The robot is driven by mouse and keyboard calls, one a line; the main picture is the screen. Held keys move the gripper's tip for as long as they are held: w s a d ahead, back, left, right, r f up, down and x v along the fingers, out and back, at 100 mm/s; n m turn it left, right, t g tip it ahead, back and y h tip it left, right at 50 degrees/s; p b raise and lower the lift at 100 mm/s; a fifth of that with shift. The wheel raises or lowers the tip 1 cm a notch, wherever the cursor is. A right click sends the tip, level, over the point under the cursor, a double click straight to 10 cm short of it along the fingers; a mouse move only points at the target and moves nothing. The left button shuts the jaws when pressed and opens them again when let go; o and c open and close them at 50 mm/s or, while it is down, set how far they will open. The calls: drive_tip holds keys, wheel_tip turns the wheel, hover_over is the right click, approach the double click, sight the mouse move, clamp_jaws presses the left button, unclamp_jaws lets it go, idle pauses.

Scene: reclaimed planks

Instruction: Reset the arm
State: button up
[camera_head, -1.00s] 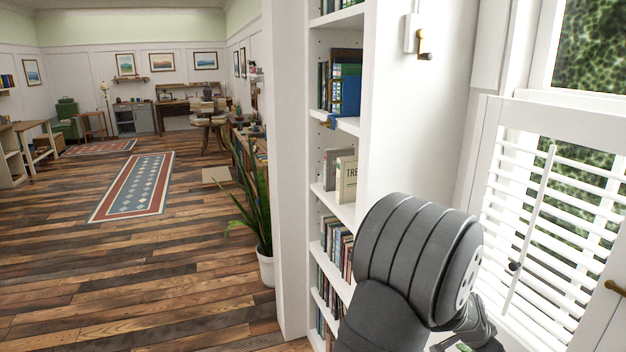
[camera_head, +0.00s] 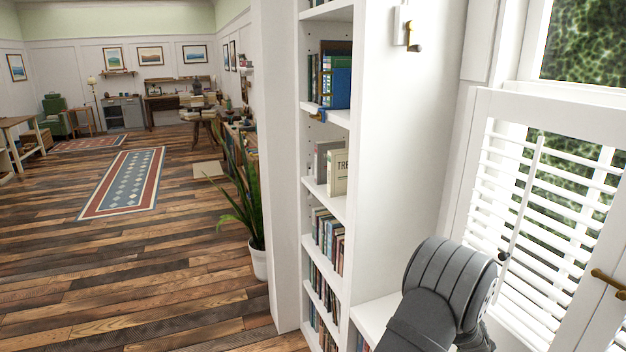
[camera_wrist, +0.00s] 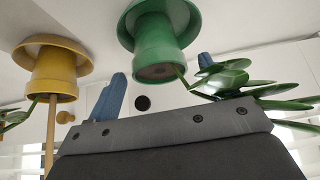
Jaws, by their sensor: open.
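My gripper (camera_wrist: 157,80) shows in the wrist view as a dark grey body along the bottom with two blue fingers set wide apart. Nothing is held between them. In the head view my grey arm is at the lower right, in front of the window, and the gripper is hidden. The wrist view appears upside down. In it, a green pot (camera_wrist: 160,50) hangs beyond the fingers, with glossy green leaves (camera_wrist: 240,80) at its right. A yellow pot (camera_wrist: 52,75) is at the left.
A white bookcase (camera_head: 338,205) with books stands left of my arm. A shuttered window (camera_head: 540,220) is close on the right. A potted plant (camera_head: 258,262) stands on the floor by the bookcase. The plank floor (camera_head: 150,270) at left is open, with a patterned rug (camera_head: 125,182).

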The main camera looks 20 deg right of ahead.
drive_tip(key=shift+x, duration=0.8)
wheel_tip(320, 180, up, 3)
drive_tip(key=shift+r, duration=0.15)
drive_tip(key=shift+n, duration=0.4)
drive_tip(key=shift+w+a+r, duration=0.15)
drive_tip(key=shift+w+a, duration=0.2)
drive_tip(key=shift+w, duration=0.35)
drive_tip(key=shift+w+a+r, duration=0.15)
drive_tip(key=shift+w+a, duration=0.2)
drive_tip(key=shift+w, duration=0.35)
drive_tip(key=shift+w+a+r, duration=0.1)
drive_tip(key=shift+w+a, duration=0.3)
drive_tip(key=shift+w, duration=0.3)
drive_tip(key=s+a+r+n+t+y, duration=0.1)
drive_tip(key=s+a+r+n, duration=0.1)
drive_tip(key=s+r, duration=0.25)
drive_tip(key=s+a+r+n+t, duration=0.1)
drive_tip(key=s+a+r, duration=0.2)
drive_tip(key=r, duration=0.3)
drive_tip(key=x, duration=1.1)
drive_tip(key=shift+d+f, duration=0.25)
drive_tip(key=shift+n, duration=0.3)
drive_tip(key=shift+a+x, duration=0.2)
drive_tip(key=shift+x, duration=1.2)
drive_tip(key=shift+a+x, duration=0.2)
drive_tip(key=shift+x, duration=1.2)
